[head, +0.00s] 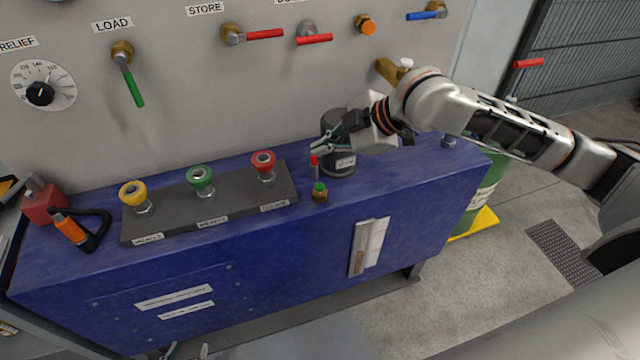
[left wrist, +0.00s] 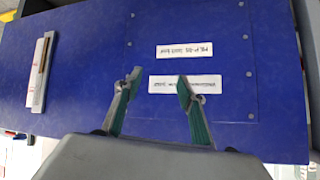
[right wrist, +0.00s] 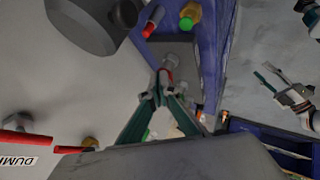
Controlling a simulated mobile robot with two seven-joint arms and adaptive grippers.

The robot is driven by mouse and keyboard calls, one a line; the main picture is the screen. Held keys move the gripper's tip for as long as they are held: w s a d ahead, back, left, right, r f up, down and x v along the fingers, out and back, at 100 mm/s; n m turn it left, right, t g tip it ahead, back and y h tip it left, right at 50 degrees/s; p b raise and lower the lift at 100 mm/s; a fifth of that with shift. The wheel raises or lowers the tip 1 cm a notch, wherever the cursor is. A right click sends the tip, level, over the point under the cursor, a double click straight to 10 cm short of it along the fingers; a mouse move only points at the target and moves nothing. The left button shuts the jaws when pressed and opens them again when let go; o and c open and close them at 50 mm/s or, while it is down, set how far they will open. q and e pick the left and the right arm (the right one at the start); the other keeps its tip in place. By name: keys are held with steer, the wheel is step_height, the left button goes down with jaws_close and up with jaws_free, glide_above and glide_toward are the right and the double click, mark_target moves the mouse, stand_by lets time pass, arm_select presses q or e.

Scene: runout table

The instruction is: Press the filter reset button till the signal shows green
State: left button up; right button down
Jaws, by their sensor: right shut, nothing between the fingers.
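A dark grey canister (head: 338,165) with a white label stands on the blue cabinet; it also shows in the right wrist view (right wrist: 85,20). Beside it stands a thin post with a red top (head: 314,161), red in the right wrist view too (right wrist: 152,20). In front is a brass fitting with a green cap (head: 320,190). I cannot tell which is the reset button and which the signal. My right gripper (head: 316,148) is shut and empty near the canister and red-topped post; its tips (right wrist: 163,88) look apart from the post. My left gripper (left wrist: 158,82) is open and empty before the cabinet front.
A dark plate (head: 235,205) carries yellow, green and red ringed knobs left of the canister. An orange-handled tool (head: 72,232) and a red block (head: 45,203) lie at the left end. Several valve handles stick out of the wall panel above.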

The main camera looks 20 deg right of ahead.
steer(key=shift+f, duration=0.1)
steer(key=b, duration=0.2)
glide_above(322, 187)
step_height(322, 187, down, 5)
steer(key=shift+r, duration=0.1)
steer(key=shift+f+b, duration=0.4)
steer(key=shift+b, duration=0.2)
steer(key=shift+f+b, duration=0.55)
steer(key=shift+f, duration=0.85)
arm_select(q)
steer(key=shift+w+d+f+h, duration=0.2)
steer(key=shift+w+d+f, duration=0.2)
steer(key=shift+d, duration=0.25)
steer(key=shift+w+d+f+h, duration=0.25)
steer(key=shift+d+f, duration=0.2)
steer(key=shift+d, duration=0.2)
arm_select(e)
steer(key=shift+f, duration=0.1)
arm_select(q)
steer(key=shift+w+r, duration=0.1)
steer(key=shift+r, duration=0.1)
